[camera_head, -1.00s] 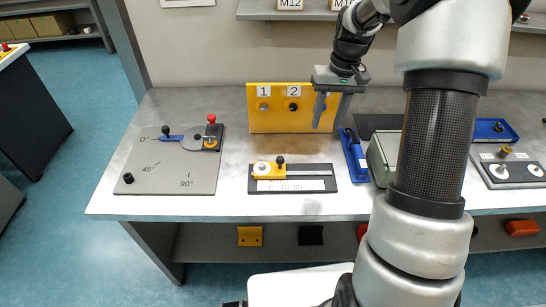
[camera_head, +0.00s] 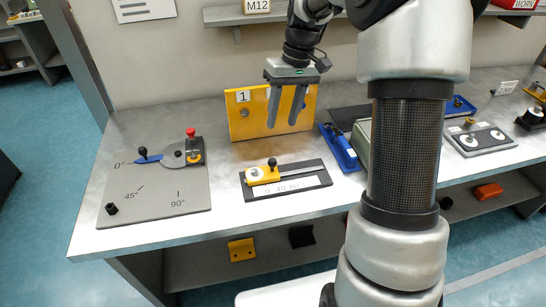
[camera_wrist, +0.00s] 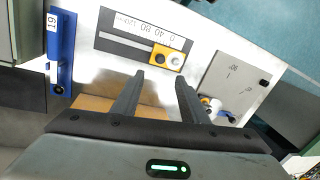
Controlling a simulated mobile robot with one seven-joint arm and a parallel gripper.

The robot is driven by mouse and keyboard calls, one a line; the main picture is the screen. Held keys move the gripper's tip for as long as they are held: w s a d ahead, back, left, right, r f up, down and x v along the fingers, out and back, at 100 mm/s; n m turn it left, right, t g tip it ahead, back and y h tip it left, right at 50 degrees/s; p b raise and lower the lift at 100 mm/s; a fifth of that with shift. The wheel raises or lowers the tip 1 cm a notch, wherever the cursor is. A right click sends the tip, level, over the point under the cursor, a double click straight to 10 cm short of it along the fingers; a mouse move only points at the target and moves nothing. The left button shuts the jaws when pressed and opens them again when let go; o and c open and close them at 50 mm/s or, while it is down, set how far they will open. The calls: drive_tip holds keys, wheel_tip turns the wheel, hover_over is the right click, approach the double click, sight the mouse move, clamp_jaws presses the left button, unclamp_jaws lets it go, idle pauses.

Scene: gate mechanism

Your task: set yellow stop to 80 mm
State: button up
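The yellow stop (camera_head: 257,176) sits at the left end of the slot on a dark slide plate (camera_head: 290,185) lying on the bench. It carries a black knob (camera_head: 272,162) and a white round part. A white scale strip with numbers runs along the plate's front edge. In the wrist view the yellow stop (camera_wrist: 170,58) is at the end of the scale near 0, and 40 and 80 are readable further along. My gripper (camera_head: 285,125) is open and empty, pointing down in front of the yellow panel, behind and above the slide plate. It also shows in the wrist view (camera_wrist: 160,80).
A yellow panel (camera_head: 245,122) stands upright behind the plate. A blue tool holder (camera_head: 340,150) is close to the plate's right. A grey angle board (camera_head: 155,195) with a blue lever and red knob lies left. Bare bench lies between board and plate.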

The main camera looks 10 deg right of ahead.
sight(273, 159)
drive_tip(key=a+f, duration=0.1)
drive_tip(key=f, duration=0.8)
drive_tip(key=a+f+b, duration=0.1)
drive_tip(key=f, duration=0.3)
drive_tip(key=shift+s+a+f, duration=0.25)
drive_tip(key=shift+a, duration=0.1)
drive_tip(key=shift+c, duration=0.2)
clamp_jaws()
drive_tip(key=shift+d, duration=0.15)
